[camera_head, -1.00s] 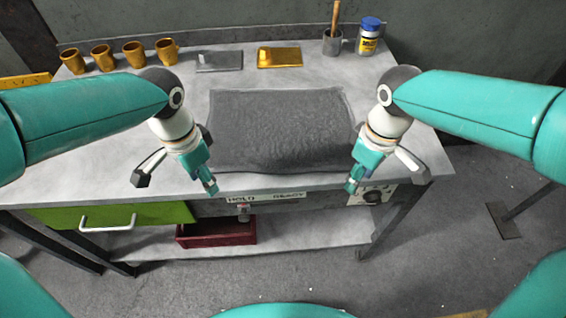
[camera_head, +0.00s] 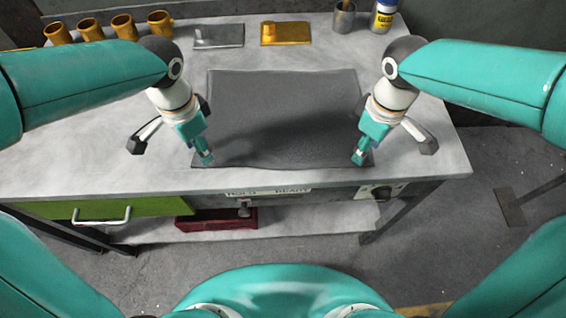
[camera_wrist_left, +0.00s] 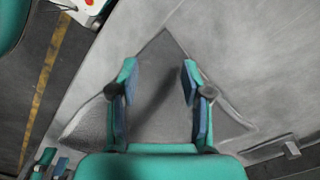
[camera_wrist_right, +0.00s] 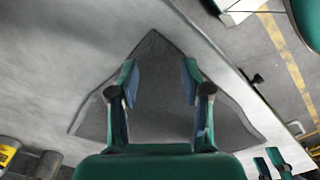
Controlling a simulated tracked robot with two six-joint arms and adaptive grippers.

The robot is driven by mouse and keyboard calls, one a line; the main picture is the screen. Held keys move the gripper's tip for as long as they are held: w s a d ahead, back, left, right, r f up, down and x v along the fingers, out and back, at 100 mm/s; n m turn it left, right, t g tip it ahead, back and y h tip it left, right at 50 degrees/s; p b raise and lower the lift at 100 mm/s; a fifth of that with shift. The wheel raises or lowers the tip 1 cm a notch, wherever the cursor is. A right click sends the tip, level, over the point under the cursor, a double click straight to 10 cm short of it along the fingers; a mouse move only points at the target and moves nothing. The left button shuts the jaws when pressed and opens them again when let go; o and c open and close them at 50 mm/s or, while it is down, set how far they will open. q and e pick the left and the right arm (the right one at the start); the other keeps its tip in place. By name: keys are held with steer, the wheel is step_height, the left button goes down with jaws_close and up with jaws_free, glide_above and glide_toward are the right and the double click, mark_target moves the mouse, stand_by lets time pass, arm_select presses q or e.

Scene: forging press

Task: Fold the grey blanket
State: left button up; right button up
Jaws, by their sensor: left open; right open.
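The grey blanket (camera_head: 280,112) lies spread flat and smooth on the bench top, roughly a rectangle. My left gripper (camera_head: 207,158) is open at its front left corner, with nothing between the fingers. In the left wrist view, a corner of the blanket (camera_wrist_left: 152,92) shows between and beyond the open fingers (camera_wrist_left: 158,75). My right gripper (camera_head: 358,157) is open at the front right corner, also empty. In the right wrist view, that corner of the blanket (camera_wrist_right: 155,70) points up past the open fingers (camera_wrist_right: 158,80). I cannot tell whether the fingertips touch the cloth.
Several orange mugs (camera_head: 122,27), a grey plate (camera_head: 218,36), a gold plate (camera_head: 286,33), a grey cup (camera_head: 344,18) and a blue-lidded jar (camera_head: 383,15) stand at the back of the bench (camera_head: 90,150). A green drawer (camera_head: 150,207) and red bin (camera_head: 217,220) are below.

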arm_select(q)
steer(key=shift+f, duration=1.3)
arm_select(e)
steer(key=shift+f, duration=1.3)
steer(key=shift+s, duration=0.1)
arm_select(q)
steer(key=shift+f, duration=0.25)
arm_select(e)
steer(key=shift+f, duration=0.25)
arm_select(q)
steer(key=shift+s+r, duration=0.1)
steer(key=shift+c, duration=1.3)
arm_select(e)
steer(key=shift+r, duration=0.1)
steer(key=shift+c, duration=1.3)
arm_select(q)
jaws_close()
arm_select(e)
steer(key=shift+s, duration=0.1)
jaws_close()
steer(key=shift+d, duration=0.1)
